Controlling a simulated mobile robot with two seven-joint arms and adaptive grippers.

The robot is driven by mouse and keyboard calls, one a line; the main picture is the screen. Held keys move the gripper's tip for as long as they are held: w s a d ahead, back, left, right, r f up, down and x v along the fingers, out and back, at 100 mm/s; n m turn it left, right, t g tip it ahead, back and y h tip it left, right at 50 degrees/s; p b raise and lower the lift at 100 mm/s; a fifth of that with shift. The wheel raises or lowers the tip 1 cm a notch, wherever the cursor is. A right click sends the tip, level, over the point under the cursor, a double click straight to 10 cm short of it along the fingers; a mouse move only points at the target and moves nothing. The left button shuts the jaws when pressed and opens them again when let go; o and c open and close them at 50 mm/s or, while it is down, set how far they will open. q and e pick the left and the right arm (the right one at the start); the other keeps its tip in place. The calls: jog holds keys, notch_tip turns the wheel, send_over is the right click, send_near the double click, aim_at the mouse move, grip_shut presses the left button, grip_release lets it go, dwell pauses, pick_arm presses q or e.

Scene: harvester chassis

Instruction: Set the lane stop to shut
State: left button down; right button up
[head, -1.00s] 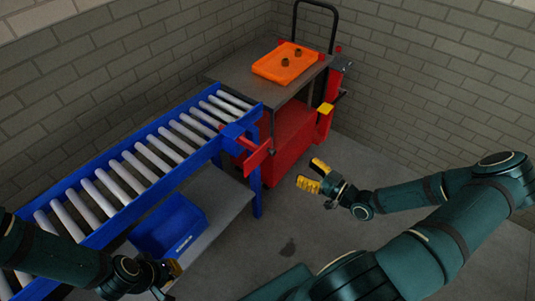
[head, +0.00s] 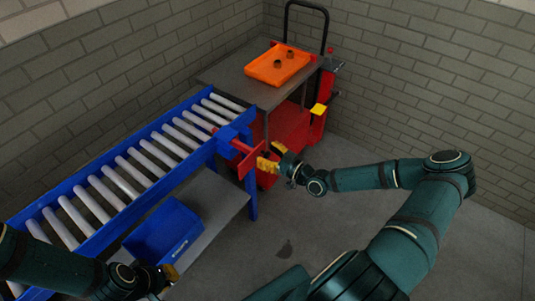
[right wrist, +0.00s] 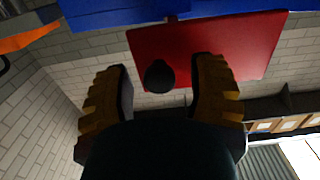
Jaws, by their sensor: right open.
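My right gripper (head: 267,161) is open at the plate. Its two yellow-padded fingers stand on either side of the knob; contact is not clear. My left gripper (head: 166,275) is low at the left, near the blue bin; its jaws are too small to judge.
The blue-framed roller conveyor (head: 72,216) runs up to a grey-topped cart (head: 226,75) bearing an orange tray (head: 263,75) with small brown parts. A blue bin (head: 161,231) sits on the shelf below the rollers. Open floor lies right of the conveyor.

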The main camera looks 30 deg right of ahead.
jog(key=shift+o, duration=0.2)
grip_shut()
jog(key=b+x, duration=0.2)
jog(key=x, duration=0.6)
jog(key=shift+w, duration=0.1)
jog(key=shift+c, duration=0.2)
grip_release()
jog(key=v, duration=1.2)
